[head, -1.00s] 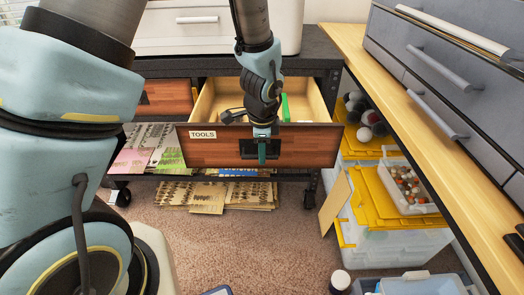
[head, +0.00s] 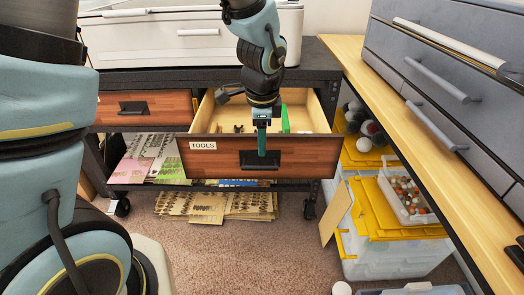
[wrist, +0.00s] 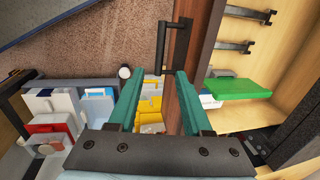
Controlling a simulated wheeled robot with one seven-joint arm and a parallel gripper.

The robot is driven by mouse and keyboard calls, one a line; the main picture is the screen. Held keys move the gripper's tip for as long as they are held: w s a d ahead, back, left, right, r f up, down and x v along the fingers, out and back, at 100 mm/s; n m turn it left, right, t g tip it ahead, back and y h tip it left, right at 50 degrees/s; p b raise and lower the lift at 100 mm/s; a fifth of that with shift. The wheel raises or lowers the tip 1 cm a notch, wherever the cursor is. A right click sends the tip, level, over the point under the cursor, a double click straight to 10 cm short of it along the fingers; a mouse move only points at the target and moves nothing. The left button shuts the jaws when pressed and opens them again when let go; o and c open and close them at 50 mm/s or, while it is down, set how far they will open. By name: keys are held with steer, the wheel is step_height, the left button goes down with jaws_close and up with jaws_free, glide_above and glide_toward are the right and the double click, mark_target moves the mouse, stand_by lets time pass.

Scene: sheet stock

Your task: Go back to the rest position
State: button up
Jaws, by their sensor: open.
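My gripper (head: 262,142) is over the wooden front of the open drawer labelled TOOLS (head: 220,160), just above its dark handle (head: 259,160). In the wrist view its two teal fingers (wrist: 157,88) are spread apart with nothing held between them. The handle (wrist: 174,46) lies beyond the fingertips there; I cannot tell how wide the gap is. The drawer holds a green item (head: 285,120) and some dark tools (head: 238,128). The green item also shows at right in the wrist view (wrist: 238,88).
A closed drawer (head: 145,107) is to the left. Paper bundles (head: 225,203) lie on the lower shelf. Yellow-lidded bins (head: 385,212) stand at right under a wooden worktop (head: 400,110) bearing grey drawers (head: 455,70). The carpet (head: 250,255) in front is mostly clear.

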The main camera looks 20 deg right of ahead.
steer(key=shift+s+r, duration=0.15)
steer(key=shift+r, duration=0.65)
steer(key=w+a+r+n+p, duration=0.1)
steer(key=a+r+n, duration=0.3)
steer(key=a+n, duration=0.7)
steer(key=w+a+r+n+p, duration=0.2)
steer(key=a+r+n+p, duration=0.2)
steer(key=a+n, duration=0.7)
steer(key=a, duration=0.8)
steer(key=shift+w+r+y+p, duration=0.15)
steer(key=shift+w+y+p, duration=0.15)
steer(key=shift+y+p, duration=0.1)
